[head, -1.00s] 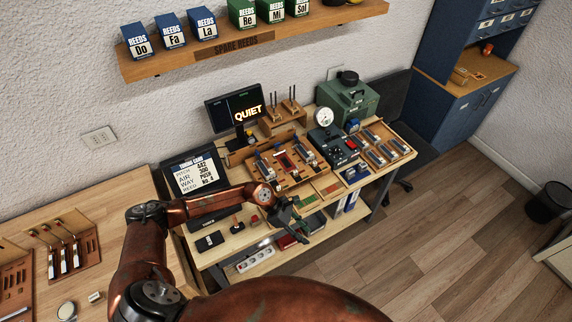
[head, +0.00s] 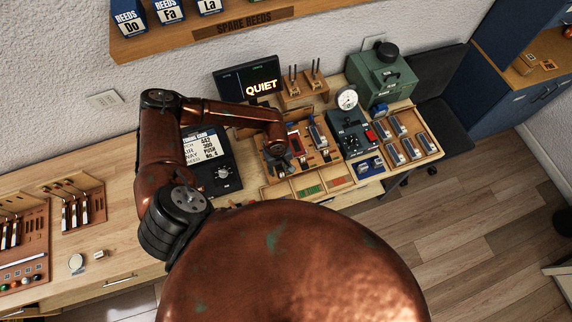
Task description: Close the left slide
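The wooden action board (head: 327,158) lies on the workbench, with a red-and-dark part (head: 294,141) in its middle. The right slide (head: 317,134), a grey metal block, stands on the board's right side. The left slide is hidden behind my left forearm and gripper, so its position cannot be told. My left gripper (head: 283,165) points down over the left part of the board, close to where the left slide sits. Its fingers are small and dark; whether they touch anything or are apart is unclear. My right gripper is not in view.
A screen reading QUIET (head: 262,85) stands behind the board. A blue device (head: 350,136) with a round gauge (head: 347,98) and a tray of metal blocks (head: 428,148) are to the right. A tuning card display (head: 203,150) stands left. A green case (head: 383,76) is behind.

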